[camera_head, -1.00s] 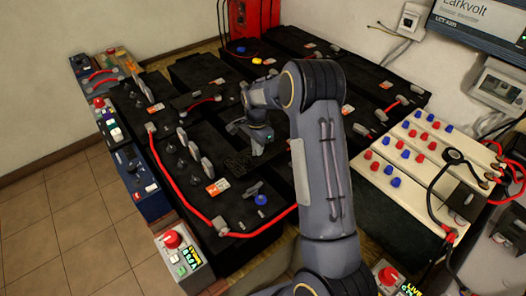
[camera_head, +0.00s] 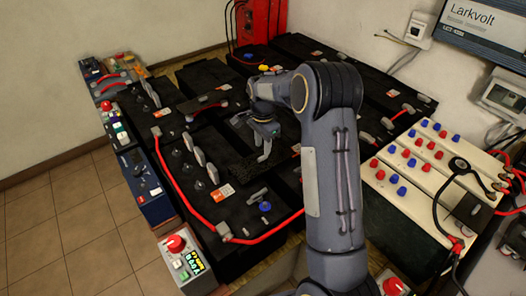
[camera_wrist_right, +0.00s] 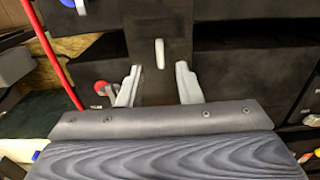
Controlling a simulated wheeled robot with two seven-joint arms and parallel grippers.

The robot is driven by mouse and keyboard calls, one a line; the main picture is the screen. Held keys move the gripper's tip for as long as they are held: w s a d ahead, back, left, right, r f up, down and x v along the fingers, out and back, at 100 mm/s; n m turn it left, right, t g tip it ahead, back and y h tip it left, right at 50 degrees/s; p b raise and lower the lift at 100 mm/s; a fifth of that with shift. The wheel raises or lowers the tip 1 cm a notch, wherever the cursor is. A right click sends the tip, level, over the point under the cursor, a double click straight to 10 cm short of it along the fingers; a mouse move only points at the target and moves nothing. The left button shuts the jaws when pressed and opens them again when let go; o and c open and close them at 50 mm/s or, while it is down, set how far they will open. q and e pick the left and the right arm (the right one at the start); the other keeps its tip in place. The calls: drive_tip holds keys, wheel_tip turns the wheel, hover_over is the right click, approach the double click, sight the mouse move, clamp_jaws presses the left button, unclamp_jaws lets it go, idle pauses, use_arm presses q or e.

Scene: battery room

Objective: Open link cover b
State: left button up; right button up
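My right gripper (camera_head: 264,153) hangs over the black battery bank (camera_head: 225,145) in the head view, fingers pointing down. In the right wrist view its two pale fingers (camera_wrist_right: 158,88) are apart, so it is open. A dark strip with a pale oval slot or handle (camera_wrist_right: 160,53) shows between and beyond the fingers; I cannot tell contact. I cannot tell which piece is link cover b. A black plate (camera_head: 203,104) lies across the bank behind and left of the gripper. A dark textured patch (camera_head: 278,158) lies beside the fingers, partly hidden by my arm. My left gripper is not in view.
Several grey upright discs (camera_head: 198,156) stand left of the gripper. A red cable (camera_head: 172,180) runs along the bank's left and front edge. A red button box (camera_head: 183,256) is at front left. A cream panel with knobs (camera_head: 400,185) stands right of my arm.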

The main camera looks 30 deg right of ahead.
sight(263, 156)
drive_tip(key=shift+r, duration=1.55)
drive_tip(key=shift+r, duration=0.1)
drive_tip(key=s+a+r+n+t+y, duration=0.1)
drive_tip(key=s+a+r+n+t, duration=0.15)
drive_tip(key=s+r, duration=0.4)
drive_tip(key=s+a+r+n+t+y, duration=0.1)
drive_tip(key=s+a+r+n+y, duration=0.1)
drive_tip(key=s+a+r+n, duration=0.45)
drive_tip(key=s+a+f+n+t, duration=0.1)
drive_tip(key=s+a+n, duration=0.2)
drive_tip(key=s, duration=0.6)
drive_tip(key=s+a+f+n+t+p, duration=0.1)
drive_tip(key=s+a+n, duration=0.2)
drive_tip(key=s, duration=0.5)
drive_tip(key=shift+s+f+y, duration=0.2)
drive_tip(key=shift+s+y, duration=0.2)
drive_tip(key=shift+s, duration=0.1)
